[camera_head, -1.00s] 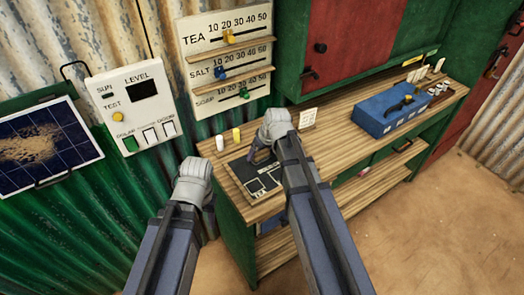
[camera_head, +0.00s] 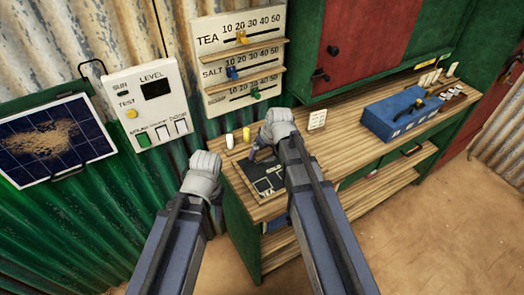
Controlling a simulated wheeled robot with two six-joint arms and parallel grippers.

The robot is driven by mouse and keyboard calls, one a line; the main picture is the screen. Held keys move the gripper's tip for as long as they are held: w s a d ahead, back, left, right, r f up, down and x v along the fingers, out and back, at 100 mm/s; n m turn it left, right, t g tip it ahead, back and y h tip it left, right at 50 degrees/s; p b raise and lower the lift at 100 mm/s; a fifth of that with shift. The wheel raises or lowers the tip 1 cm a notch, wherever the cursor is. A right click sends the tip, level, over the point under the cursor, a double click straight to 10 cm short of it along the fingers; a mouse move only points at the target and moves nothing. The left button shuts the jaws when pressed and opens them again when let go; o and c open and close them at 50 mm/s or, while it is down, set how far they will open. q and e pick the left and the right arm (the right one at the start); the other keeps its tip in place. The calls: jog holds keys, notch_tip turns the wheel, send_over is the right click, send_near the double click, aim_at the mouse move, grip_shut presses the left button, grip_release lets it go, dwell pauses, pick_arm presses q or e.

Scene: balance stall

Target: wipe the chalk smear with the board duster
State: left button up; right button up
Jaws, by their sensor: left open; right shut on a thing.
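A black chalkboard slate (camera_head: 272,183) with white chalk lines and lettering lies on the near left end of the wooden counter. My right gripper (camera_head: 258,152) is low over the slate's far part, shut on a small dark purplish thing, likely the board duster (camera_head: 253,155). Its wrist and forearm hide part of the slate. I cannot make out the chalk smear or whether the duster touches the slate. My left gripper (camera_head: 213,196) is open, left of the counter and apart from the slate; its fingers are mostly hidden by its wrist.
White and yellow cylinders (camera_head: 246,135) stand behind the slate on the counter (camera_head: 345,145). A small white card (camera_head: 317,119) and a blue box (camera_head: 400,117) stand further right. A slider board (camera_head: 240,55), level panel (camera_head: 148,105) and dusty solar panel (camera_head: 50,140) are at the wall.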

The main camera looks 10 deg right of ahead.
jog(key=shift+r+p, duration=1.65)
jog(key=shift+r, duration=0.4)
notch_tip(320, 180, up, 3)
jog(key=p, duration=0.3)
jog(key=shift+r, duration=0.1)
jog(key=shift+f, duration=0.2)
